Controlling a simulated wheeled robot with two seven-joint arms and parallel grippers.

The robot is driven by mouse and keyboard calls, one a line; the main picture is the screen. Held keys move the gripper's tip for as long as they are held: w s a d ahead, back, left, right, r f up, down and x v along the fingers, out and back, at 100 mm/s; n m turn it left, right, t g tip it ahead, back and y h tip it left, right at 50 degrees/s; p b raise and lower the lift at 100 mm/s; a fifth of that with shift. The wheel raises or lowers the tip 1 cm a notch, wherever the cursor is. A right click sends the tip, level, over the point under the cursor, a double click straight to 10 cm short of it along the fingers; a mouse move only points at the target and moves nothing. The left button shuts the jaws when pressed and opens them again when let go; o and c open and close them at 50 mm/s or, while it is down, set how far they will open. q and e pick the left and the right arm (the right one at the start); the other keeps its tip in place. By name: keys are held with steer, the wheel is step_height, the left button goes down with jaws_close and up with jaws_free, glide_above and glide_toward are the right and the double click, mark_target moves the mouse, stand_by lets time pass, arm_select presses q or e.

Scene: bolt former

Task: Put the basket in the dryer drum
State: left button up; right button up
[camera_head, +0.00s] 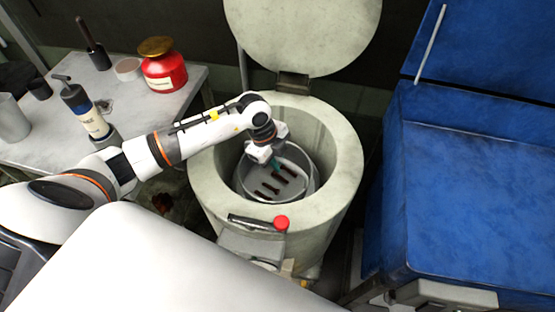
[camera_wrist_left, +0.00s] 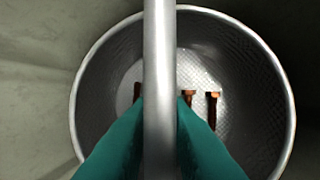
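The dryer (camera_head: 346,165) is a pale round tub with its round lid (camera_head: 305,35) standing open at the back. The grey metal basket (camera_head: 309,172) is inside the drum opening, with several dark reddish bolts on its floor. In the left wrist view the basket (camera_wrist_left: 272,75) shows from above, with its handle bar (camera_wrist_left: 159,60) crossing the middle. My left gripper (camera_head: 275,165) reaches down into the drum. Its teal fingers (camera_wrist_left: 160,105) are closed on both sides of the handle. Whether the basket rests on the drum floor is hidden. My right gripper is not in view.
A table (camera_head: 60,130) at the left holds a red jar (camera_head: 165,73), a pump bottle (camera_head: 88,115) and cups. A large blue machine (camera_head: 480,190) stands close at the right. A red button (camera_head: 281,223) is on the dryer's front.

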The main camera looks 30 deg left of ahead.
arm_select(q)
steer(key=shift+o, duration=1.3)
steer(key=v, duration=1.2)
steer(key=shift+r, duration=0.2)
